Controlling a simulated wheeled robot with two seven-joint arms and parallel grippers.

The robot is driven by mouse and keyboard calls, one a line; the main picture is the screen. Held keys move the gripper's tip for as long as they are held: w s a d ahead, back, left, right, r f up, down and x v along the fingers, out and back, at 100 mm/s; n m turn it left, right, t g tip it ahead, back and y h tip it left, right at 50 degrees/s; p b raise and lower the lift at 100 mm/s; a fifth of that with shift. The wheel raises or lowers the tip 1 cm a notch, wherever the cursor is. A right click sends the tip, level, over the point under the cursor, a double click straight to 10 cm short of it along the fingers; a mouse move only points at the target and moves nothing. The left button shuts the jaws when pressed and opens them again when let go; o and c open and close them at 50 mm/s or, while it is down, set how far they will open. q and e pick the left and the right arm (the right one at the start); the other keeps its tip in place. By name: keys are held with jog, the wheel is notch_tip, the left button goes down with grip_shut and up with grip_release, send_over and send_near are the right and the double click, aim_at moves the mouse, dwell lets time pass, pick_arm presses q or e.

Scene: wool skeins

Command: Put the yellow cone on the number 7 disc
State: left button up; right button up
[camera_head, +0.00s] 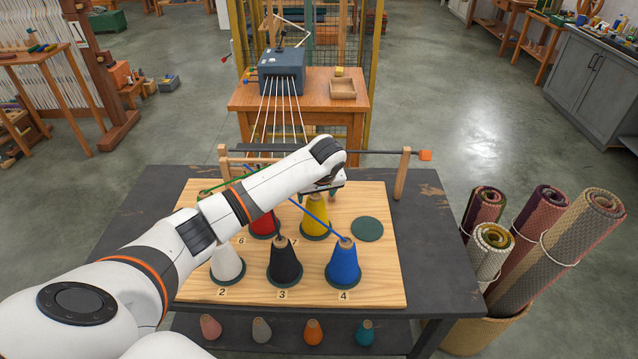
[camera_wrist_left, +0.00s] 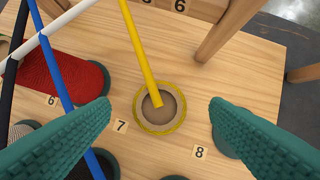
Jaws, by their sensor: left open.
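The yellow cone (camera_head: 316,222) stands upright in the back row of the board, with the number 7 label (camera_head: 294,242) at its front left. A dark rim shows at its foot in the head view, but most of the number 7 disc is hidden. In the left wrist view I look down onto the yellow cone's top (camera_wrist_left: 141,115), with a yellow strand running into it. My left gripper (camera_wrist_left: 160,106) is open, its green fingers on either side of the cone and apart from it. My right gripper is not in view.
The red cone (camera_head: 262,226) stands left of the yellow one. White (camera_head: 226,265), black (camera_head: 284,264) and blue (camera_head: 343,267) cones stand in front. An empty green disc (camera_head: 367,229) lies to the right. Taut strands cross above the board (camera_head: 385,283).

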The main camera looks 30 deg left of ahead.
pick_arm(q)
jog(key=v, duration=0.8)
jog(key=shift+b, duration=0.3)
